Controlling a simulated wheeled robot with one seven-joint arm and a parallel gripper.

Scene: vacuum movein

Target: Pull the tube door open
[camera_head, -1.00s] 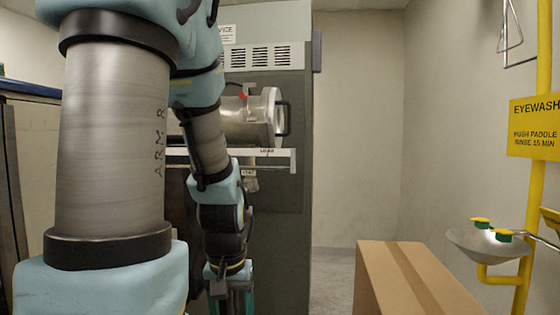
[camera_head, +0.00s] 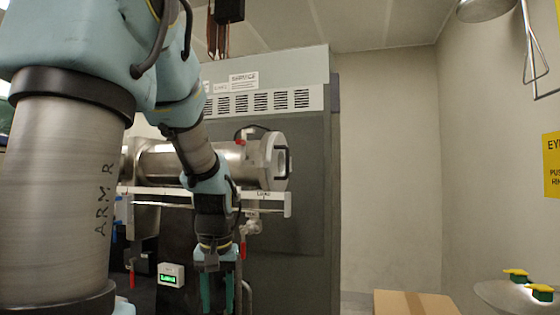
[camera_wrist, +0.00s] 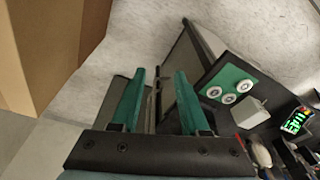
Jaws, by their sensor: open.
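The metal tube (camera_head: 215,165) lies level in front of the grey cabinet in the head view. Its round door (camera_head: 279,161) is at the right end, with a dark handle (camera_head: 288,161) on its face, and it looks shut. My gripper (camera_head: 216,292) hangs below the tube, apart from it, pointing down. In the wrist view, my gripper (camera_wrist: 156,95) has its two green fingers apart with nothing between them. The wrist view does not show the tube or its door. My arm hides part of the tube in the head view.
A cardboard box (camera_head: 415,303) stands at the lower right, and it also shows in the wrist view (camera_wrist: 40,50). A white rail (camera_head: 262,200) runs below the tube. An eyewash bowl (camera_head: 510,296) is at the far right. Space right of the door is clear.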

